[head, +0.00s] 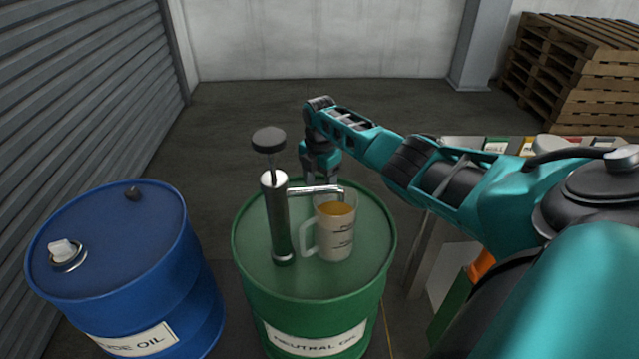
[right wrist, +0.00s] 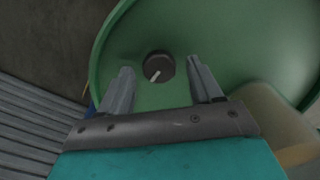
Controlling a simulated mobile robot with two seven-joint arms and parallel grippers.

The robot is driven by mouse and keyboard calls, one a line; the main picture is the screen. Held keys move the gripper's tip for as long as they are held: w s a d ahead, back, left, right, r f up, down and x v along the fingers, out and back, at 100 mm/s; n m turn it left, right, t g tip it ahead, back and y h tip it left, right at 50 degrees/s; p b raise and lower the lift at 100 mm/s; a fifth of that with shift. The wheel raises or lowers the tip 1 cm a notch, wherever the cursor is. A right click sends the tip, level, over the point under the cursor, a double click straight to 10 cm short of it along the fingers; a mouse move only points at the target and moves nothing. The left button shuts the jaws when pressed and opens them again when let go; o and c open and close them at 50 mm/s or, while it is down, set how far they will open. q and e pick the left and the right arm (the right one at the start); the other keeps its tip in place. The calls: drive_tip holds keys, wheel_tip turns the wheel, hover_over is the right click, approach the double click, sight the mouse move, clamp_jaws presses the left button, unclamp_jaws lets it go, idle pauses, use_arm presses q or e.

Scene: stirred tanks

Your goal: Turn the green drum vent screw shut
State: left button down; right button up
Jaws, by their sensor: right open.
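The green drum (head: 315,300) stands upright, labelled NEUTRAL OIL; its lid also fills much of the right wrist view (right wrist: 240,40). The vent screw (right wrist: 158,67) is a dark round knob with a pale line across it, near the lid's edge. In the head view I cannot make it out behind the jug and my arm. My right gripper (right wrist: 160,66) is open above the lid, with its fingertips on either side of the screw. I cannot tell whether they touch it. In the head view this gripper (head: 323,185) is at the drum's far side. My left gripper is not in view.
A hand pump (head: 276,220) stands on the green lid, its spout over a measuring jug (head: 337,232) of amber liquid. A blue drum (head: 120,270) stands at the left. Pallets (head: 575,75) are stacked at the back right. The floor behind the drums is clear.

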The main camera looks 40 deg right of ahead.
drive_tip(key=shift+f, duration=0.1)
drive_tip(key=c, duration=1)
drive_tip(key=shift+c, duration=0.2)
